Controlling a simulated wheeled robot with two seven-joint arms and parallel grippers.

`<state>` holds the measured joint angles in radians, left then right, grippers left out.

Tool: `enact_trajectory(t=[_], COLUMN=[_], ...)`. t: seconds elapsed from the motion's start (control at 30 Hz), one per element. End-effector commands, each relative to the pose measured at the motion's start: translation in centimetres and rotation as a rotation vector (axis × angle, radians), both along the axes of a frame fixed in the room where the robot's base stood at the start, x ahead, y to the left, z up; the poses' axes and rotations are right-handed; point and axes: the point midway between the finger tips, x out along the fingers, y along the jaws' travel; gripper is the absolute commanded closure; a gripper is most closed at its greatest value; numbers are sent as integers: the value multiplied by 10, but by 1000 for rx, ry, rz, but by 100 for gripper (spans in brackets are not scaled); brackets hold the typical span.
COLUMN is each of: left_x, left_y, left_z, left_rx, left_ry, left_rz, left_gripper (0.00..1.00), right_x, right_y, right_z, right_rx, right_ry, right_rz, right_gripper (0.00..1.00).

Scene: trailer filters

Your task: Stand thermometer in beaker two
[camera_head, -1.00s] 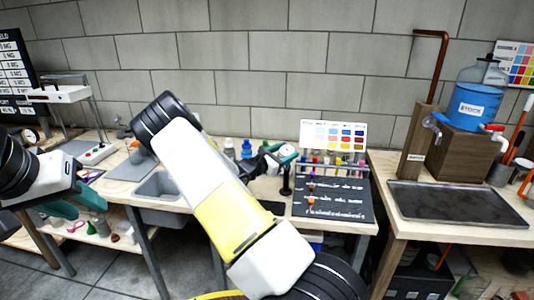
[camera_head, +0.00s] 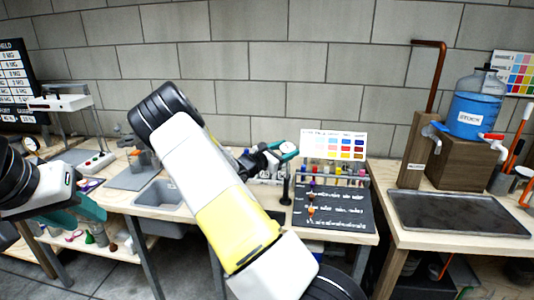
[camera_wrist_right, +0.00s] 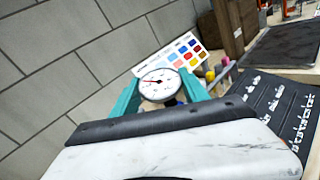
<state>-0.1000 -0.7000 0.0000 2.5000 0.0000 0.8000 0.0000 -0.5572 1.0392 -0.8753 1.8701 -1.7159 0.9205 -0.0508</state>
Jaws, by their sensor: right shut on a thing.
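My right gripper (camera_wrist_right: 164,92) is shut on a dial thermometer (camera_wrist_right: 160,84). The thermometer's round white face with a red needle sits between the teal fingers, and its stem is hidden in the wrist view. In the head view my right gripper (camera_head: 285,149) is over the table, left of the colour chart. My left gripper (camera_head: 92,209) hangs low at the left, and its finger gap cannot be made out. I cannot pick out beaker two; my right arm covers part of the table where small glassware stands.
A rack of coloured tubes (camera_head: 338,174) stands behind a black marked board (camera_head: 333,207), with a colour chart (camera_head: 335,143) above it. A sink (camera_head: 160,196) lies left of my right arm. A dark tray (camera_head: 455,213) and a blue water jug (camera_head: 470,114) are at the right.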

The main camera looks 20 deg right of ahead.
Motion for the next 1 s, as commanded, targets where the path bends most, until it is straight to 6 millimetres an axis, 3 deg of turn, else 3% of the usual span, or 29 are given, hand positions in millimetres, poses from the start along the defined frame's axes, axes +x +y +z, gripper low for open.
enact_trajectory(t=[0.6,1.0], left_x=[0,0], left_y=[0,0], left_z=[0,0], left_rx=[0,0], left_ry=[0,0], left_rz=[0,0], left_gripper=[64,64], right_x=[0,1], right_y=[0,1], right_z=[30,32], right_rx=[0,0], right_ry=[0,0], right_rz=[1,2], right_gripper=[88,88])
